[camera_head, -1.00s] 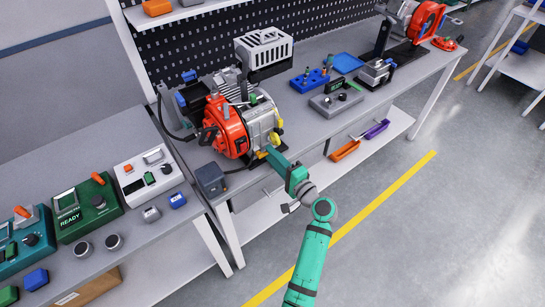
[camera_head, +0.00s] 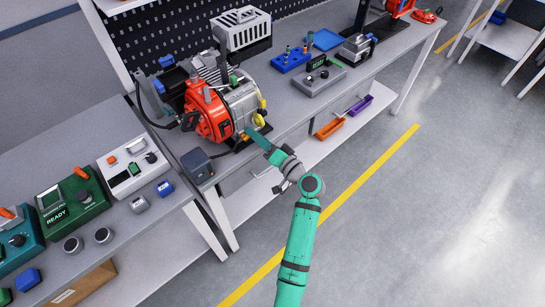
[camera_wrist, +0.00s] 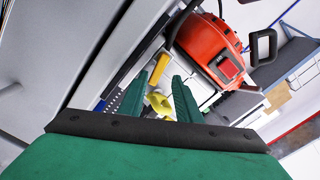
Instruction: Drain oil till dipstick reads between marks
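The engine (camera_head: 222,108), with an orange-red cover and a grey body, sits on the bench. It also shows upside down in the wrist view (camera_wrist: 208,45). A yellow part (camera_head: 261,106) is on the engine's right side; I cannot tell whether it is the dipstick. My gripper (camera_head: 256,138) is low at the engine's right side, by the bench's front edge. In the wrist view its two green fingers (camera_wrist: 160,95) stand apart, with a yellow part (camera_wrist: 157,103) showing beyond the gap. Contact cannot be told. Dipstick marks and oil cannot be made out.
A grey box (camera_head: 197,166) stands left of my gripper on the bench (camera_head: 300,112). Orange (camera_head: 330,128) and purple (camera_head: 358,106) trays lie on the lower shelf. A green device reading READY (camera_head: 72,203) is on the left table.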

